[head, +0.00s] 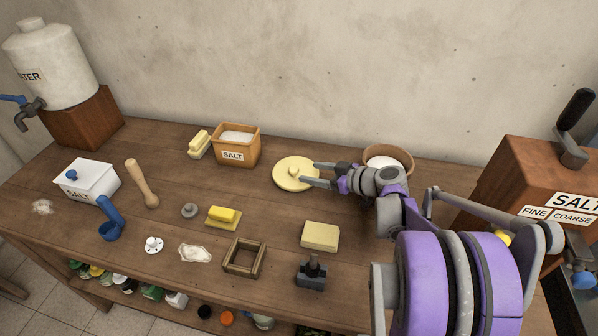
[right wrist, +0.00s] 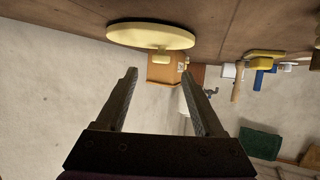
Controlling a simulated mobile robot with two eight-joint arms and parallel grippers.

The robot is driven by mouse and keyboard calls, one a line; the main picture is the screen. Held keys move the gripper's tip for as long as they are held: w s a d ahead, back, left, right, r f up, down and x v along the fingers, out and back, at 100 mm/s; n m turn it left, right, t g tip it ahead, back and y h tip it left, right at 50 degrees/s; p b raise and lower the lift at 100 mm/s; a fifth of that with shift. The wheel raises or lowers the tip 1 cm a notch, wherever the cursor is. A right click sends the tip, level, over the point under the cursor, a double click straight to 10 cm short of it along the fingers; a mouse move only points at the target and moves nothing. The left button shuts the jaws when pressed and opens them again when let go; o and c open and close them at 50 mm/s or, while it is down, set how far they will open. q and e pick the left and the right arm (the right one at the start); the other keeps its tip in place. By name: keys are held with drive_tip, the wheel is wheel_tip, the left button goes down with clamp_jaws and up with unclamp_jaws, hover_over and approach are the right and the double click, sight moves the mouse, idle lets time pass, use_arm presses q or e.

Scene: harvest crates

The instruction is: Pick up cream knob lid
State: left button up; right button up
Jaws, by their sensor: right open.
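The cream knob lid (head: 287,182) is a flat round disc with a small knob on top. It lies on the table near the back, right of the salt box. My right gripper (head: 309,173) is open and empty, at the right side of the lid, with its fingers pointing at the knob. In the right wrist view the lid (right wrist: 150,34) shows upside down beyond the fingertips, and the open right gripper (right wrist: 158,74) has nothing between its fingers; its knob lines up roughly with the gap. My left gripper is not in view.
A bowl with white contents (head: 403,155) stands close behind my right wrist. An orange salt box (head: 236,153) is left of the lid. A yellow block (head: 320,236) and a wooden frame (head: 243,258) lie nearer the front. A salt mill (head: 540,185) stands at right.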

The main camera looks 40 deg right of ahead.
sight(297, 170)
drive_tip(key=x, duration=0.6)
drive_tip(key=shift+s+a, duration=0.1)
clamp_jaws()
